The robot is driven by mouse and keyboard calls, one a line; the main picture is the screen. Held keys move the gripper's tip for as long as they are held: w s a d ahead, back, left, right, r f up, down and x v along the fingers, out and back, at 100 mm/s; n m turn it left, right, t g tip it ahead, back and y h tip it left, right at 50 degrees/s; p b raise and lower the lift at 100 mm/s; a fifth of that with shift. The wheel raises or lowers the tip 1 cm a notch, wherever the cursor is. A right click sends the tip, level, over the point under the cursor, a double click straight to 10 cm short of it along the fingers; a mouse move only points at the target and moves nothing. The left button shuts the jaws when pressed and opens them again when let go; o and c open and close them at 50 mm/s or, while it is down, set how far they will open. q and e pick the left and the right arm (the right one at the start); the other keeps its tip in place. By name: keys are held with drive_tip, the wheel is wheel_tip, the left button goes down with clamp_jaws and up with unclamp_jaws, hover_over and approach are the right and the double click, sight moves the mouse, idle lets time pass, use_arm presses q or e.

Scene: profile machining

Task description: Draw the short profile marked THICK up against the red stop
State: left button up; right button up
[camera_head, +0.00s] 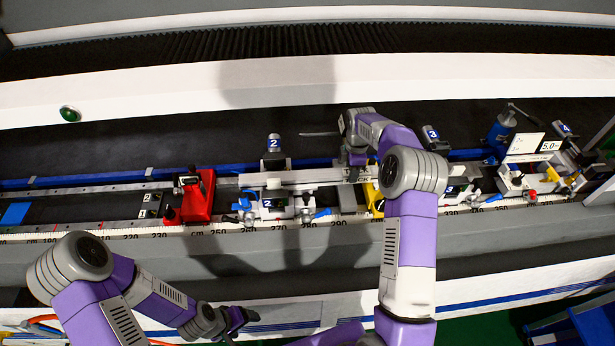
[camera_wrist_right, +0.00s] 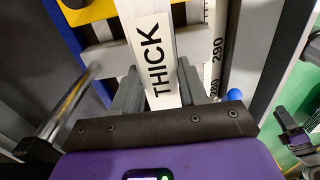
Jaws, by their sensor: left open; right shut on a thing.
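The short profile (camera_head: 300,177) is a light silver bar lying lengthwise over clamp 2 in the head view. Its left end is a short gap to the right of the red stop (camera_head: 203,195). In the right wrist view the profile (camera_wrist_right: 150,27) carries the black word THICK on a white face. My right gripper (camera_head: 355,165) is shut on the profile towards its right end; its fingers show on both sides of the bar in the wrist view (camera_wrist_right: 160,88). My left gripper (camera_head: 240,318) is open and empty, low in front of the machine, away from the profile.
Clamp 2 (camera_head: 268,207) with blue handles stands under the profile. A yellow block (camera_head: 373,198) and clamp 3 (camera_head: 449,190) are to the right. A white display (camera_head: 527,145) stands further right. A scale (camera_head: 120,233) runs along the front edge.

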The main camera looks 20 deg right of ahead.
sight(317, 177)
drive_tip(key=shift+s+a+b, duration=0.15)
drive_tip(key=shift+s+b, duration=0.15)
drive_tip(key=shift+s, duration=0.4)
drive_tip(key=shift+w+a, duration=0.45)
drive_tip(key=shift+a, duration=1.4)
drive_tip(key=shift+w+a, duration=0.45)
drive_tip(key=shift+a, duration=1.45)
drive_tip(key=shift+w+a, duration=0.45)
drive_tip(key=shift+a, duration=1.4)
drive_tip(key=o, duration=1.2)
drive_tip(key=shift+a, duration=0.1)
